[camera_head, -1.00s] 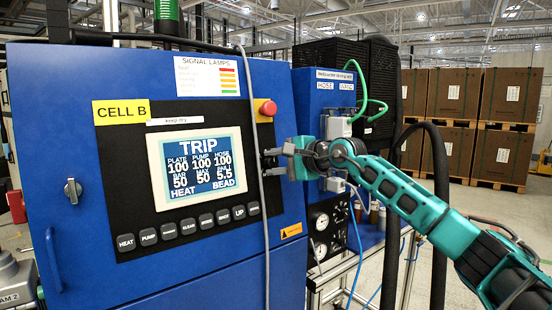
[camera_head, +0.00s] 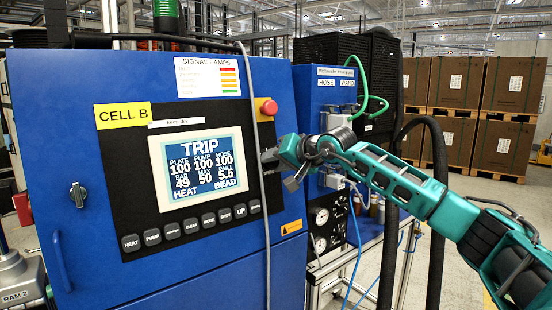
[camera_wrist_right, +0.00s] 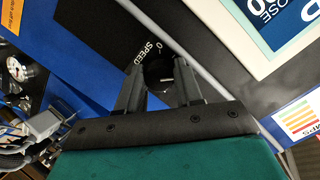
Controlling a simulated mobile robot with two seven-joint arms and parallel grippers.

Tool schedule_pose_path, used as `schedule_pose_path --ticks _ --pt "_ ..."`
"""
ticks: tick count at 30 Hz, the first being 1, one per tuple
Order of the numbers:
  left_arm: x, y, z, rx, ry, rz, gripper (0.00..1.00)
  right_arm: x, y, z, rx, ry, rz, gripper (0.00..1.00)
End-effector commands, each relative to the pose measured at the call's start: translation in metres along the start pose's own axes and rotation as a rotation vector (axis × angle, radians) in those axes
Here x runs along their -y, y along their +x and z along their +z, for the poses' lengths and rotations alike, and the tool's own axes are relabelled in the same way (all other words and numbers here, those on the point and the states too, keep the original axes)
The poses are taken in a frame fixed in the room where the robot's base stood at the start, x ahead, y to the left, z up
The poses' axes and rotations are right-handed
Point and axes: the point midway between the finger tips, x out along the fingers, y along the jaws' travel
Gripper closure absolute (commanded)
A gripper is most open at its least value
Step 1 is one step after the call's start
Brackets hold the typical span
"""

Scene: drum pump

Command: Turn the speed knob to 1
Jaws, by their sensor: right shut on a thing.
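The black speed knob (camera_wrist_right: 158,76) is on the dark panel, between my fingers in the right wrist view. The white word SPEED (camera_wrist_right: 133,55) and a 0 (camera_wrist_right: 158,45) are printed beside it. I cannot make out the knob's pointer setting. My right gripper (camera_wrist_right: 156,68) is shut on the knob, one finger on each side. In the head view the right gripper (camera_head: 270,158) is at the panel's right edge, tilted, and it hides the knob. My left gripper is not in view.
The screen (camera_head: 198,170) shows TRIP, left of the right gripper. A grey cable (camera_head: 260,215) hangs down the cabinet front close to the gripper. A red button (camera_head: 268,108) is above it. Dark hoses (camera_head: 440,190) loop behind my right arm.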

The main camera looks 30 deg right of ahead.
Motion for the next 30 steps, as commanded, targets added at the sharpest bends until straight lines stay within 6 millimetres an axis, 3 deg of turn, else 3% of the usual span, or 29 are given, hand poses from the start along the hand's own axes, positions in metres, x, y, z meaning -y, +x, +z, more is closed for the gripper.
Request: schedule_pose_path --ticks 15,30 --pt "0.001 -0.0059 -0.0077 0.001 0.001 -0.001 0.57 -0.0012 0.0006 0.0024 -0.031 -0.454 0.088 0.95" --pt "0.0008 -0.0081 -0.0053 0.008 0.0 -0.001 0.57 -0.0016 0.0007 0.0026 -0.05 -0.672 0.128 0.95"
